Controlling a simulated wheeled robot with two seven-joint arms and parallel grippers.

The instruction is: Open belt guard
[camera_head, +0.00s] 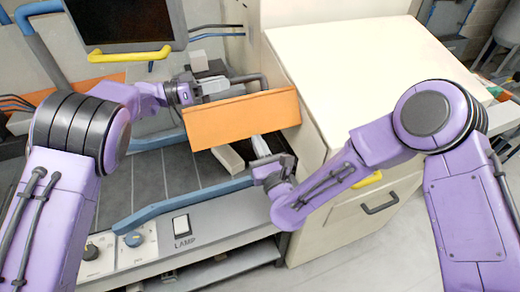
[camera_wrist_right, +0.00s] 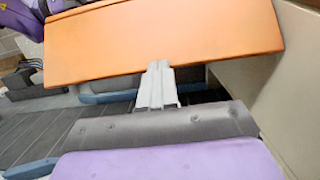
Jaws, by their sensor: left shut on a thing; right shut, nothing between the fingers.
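The belt guard appears to be the orange panel (camera_head: 243,119), standing tilted over the dark ribbed belt (camera_head: 160,172). It also fills the upper part of the right wrist view (camera_wrist_right: 165,40). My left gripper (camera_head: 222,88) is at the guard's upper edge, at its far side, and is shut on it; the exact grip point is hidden. My right gripper (camera_head: 259,145) is shut and empty just below the guard's lower edge. In the right wrist view its closed fingers (camera_wrist_right: 158,85) overlap that edge; I cannot tell whether they touch it.
A cream cabinet (camera_head: 345,65) stands close on the right. A blue rail (camera_head: 180,203) and a grey panel with a LAMP switch (camera_head: 181,225) run along the front. A dark screen with a yellow handle (camera_head: 128,54) hangs at the upper left.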

